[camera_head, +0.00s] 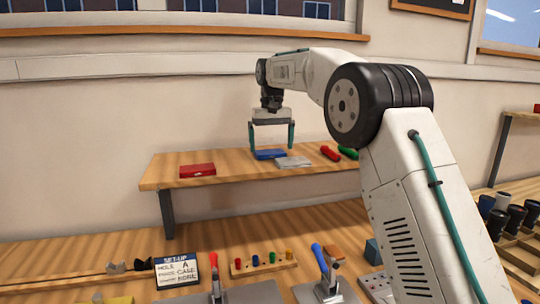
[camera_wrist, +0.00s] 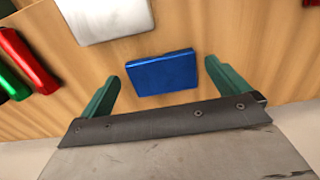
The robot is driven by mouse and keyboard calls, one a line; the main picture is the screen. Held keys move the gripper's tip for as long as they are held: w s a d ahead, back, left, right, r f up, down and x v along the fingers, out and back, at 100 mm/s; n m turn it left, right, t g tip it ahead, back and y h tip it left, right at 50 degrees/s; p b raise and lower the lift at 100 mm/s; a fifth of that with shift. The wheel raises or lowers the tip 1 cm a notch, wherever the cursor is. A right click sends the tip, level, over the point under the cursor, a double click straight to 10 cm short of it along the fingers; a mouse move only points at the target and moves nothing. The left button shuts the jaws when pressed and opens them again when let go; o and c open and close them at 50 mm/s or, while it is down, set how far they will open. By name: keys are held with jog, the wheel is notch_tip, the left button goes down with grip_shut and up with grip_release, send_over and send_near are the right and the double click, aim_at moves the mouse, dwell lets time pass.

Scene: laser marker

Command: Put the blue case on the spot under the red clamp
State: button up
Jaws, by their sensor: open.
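The blue case (camera_head: 269,154) lies flat on the raised wooden shelf, between a red case and a grey case. In the wrist view the blue case (camera_wrist: 162,73) lies between and a little beyond the two green fingertips, with a gap on each side. My gripper (camera_head: 271,148) is open and empty, pointing down above the blue case; it also shows in the wrist view (camera_wrist: 165,75). A clamp with a red handle (camera_head: 214,265) stands on a grey plate on the lower bench. The spot under it is too small to make out.
A red case (camera_head: 197,170) and a grey case (camera_head: 293,162) flank the blue one. Red and green rounded objects (camera_head: 330,153) lie farther right. The bench holds a blue-handled clamp (camera_head: 321,262), a set-up sign (camera_head: 177,271) and a peg block (camera_head: 262,263).

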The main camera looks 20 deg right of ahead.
notch_tip(320, 180, down, 2)
jog(key=shift+f, duration=0.1)
jog(key=c, duration=0.9)
